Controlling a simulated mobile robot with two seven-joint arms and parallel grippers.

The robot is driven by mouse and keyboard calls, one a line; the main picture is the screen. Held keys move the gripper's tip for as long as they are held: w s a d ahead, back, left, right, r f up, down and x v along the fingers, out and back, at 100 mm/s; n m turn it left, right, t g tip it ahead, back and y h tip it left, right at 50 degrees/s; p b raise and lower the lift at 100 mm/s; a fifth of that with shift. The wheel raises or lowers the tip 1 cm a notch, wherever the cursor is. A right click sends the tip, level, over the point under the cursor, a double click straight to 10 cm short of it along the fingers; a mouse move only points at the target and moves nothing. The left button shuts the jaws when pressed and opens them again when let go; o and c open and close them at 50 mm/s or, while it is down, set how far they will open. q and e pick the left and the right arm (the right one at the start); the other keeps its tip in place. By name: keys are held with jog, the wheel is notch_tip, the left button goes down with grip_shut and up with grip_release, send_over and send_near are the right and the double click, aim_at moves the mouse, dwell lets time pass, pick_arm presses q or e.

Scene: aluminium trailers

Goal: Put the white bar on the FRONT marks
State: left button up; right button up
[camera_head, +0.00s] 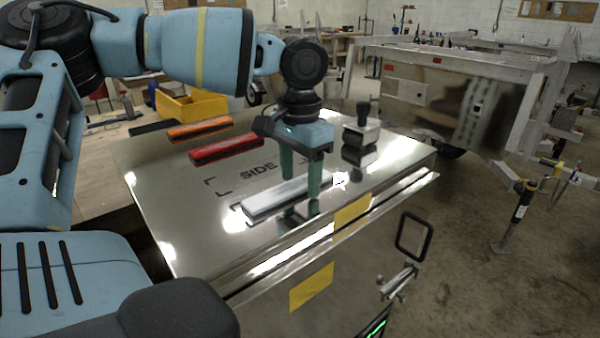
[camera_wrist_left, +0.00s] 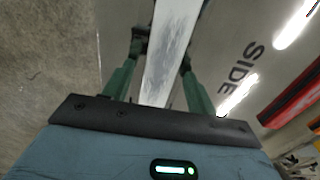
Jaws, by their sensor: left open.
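The white bar (camera_head: 272,200) lies on the near part of a shiny metal top, in front of the printed SIDE marks (camera_head: 260,172). My left gripper (camera_head: 302,188) points down over the bar's right half, its fingers open. In the left wrist view, the white bar (camera_wrist_left: 172,45) runs between the two green fingers (camera_wrist_left: 163,62), with gaps visible beside it. I cannot tell the fingertips' exact height over the top. No FRONT lettering is readable. My right gripper is not in view.
A red bar (camera_head: 226,150) and an orange bar (camera_head: 200,128) lie farther back left on the metal top (camera_head: 150,170). A block with a black knob (camera_head: 362,132) stands behind right of the gripper. Yellow patches (camera_head: 312,287) mark the near side.

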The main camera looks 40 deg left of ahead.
aim_at(300, 183)
pick_arm(q)
notch_tip(300, 183, up, 12)
jog(key=shift+r, duration=0.2)
dwell(0.4)
jog(key=shift+d+f, duration=0.1)
jog(key=shift+f, duration=0.05)
